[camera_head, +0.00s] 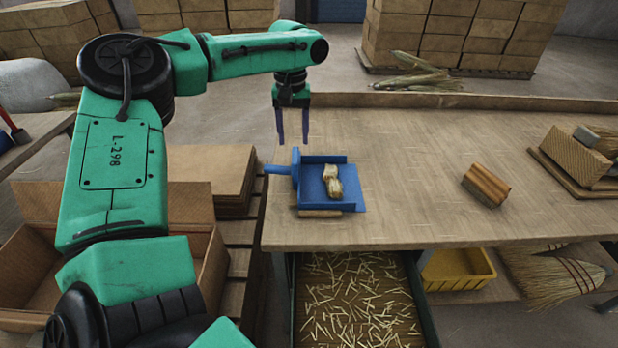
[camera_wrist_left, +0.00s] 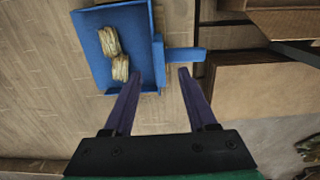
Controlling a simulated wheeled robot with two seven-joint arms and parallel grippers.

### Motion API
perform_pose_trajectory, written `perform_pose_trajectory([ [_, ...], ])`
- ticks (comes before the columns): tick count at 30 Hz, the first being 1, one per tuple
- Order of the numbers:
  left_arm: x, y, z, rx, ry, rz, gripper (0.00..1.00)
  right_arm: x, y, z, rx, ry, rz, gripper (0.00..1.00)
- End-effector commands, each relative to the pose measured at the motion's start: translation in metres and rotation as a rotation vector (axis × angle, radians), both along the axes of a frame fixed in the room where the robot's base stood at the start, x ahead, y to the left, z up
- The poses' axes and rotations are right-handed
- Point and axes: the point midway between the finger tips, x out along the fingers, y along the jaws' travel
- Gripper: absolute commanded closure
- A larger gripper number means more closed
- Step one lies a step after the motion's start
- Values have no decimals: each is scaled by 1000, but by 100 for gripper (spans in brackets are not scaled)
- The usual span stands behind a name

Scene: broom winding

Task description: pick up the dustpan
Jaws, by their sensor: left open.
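The blue dustpan (camera_head: 311,187) lies on the left end of the wooden table, its short handle pointing left past the table's edge. A pale, tied bundle (camera_head: 332,181) lies in its pan. In the left wrist view the dustpan (camera_wrist_left: 98,68) is at the upper left, and its handle (camera_wrist_left: 186,54) points right, just beyond my fingertips. My left gripper (camera_head: 292,138) is open and empty, pointing down above and behind the handle. It also shows in the left wrist view (camera_wrist_left: 156,76), with nothing between its fingers. My right gripper is not seen.
A brown block (camera_head: 486,185) lies on the table (camera_head: 420,145), with bare tabletop between it and the dustpan. A straw-filled tray (camera_head: 355,300) sits below the front edge. Open cardboard boxes (camera_head: 205,260) stand left.

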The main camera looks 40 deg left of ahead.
Motion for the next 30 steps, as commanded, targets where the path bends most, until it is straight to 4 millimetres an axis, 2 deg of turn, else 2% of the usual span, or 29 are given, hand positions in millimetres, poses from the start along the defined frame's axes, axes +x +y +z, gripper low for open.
perform_pose_trajectory([
  [7, 2, 3, -35, 1, 3, 0, 43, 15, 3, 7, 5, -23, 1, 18],
  [12, 4, 5, -66, 2, 3, -2, 43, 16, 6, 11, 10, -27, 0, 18],
  [19, 5, 5, -71, 2, -2, -2, 43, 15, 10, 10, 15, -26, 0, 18],
  [20, 5, 5, -71, 2, -2, -2, 50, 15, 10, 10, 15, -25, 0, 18],
  [21, 4, 5, -71, 2, -2, -2, 65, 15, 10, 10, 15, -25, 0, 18],
  [24, 4, 5, -71, 1, -2, -2, 100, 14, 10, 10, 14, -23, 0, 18],
  [30, 4, 6, -71, 1, -2, -2, 100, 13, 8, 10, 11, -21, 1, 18],
])
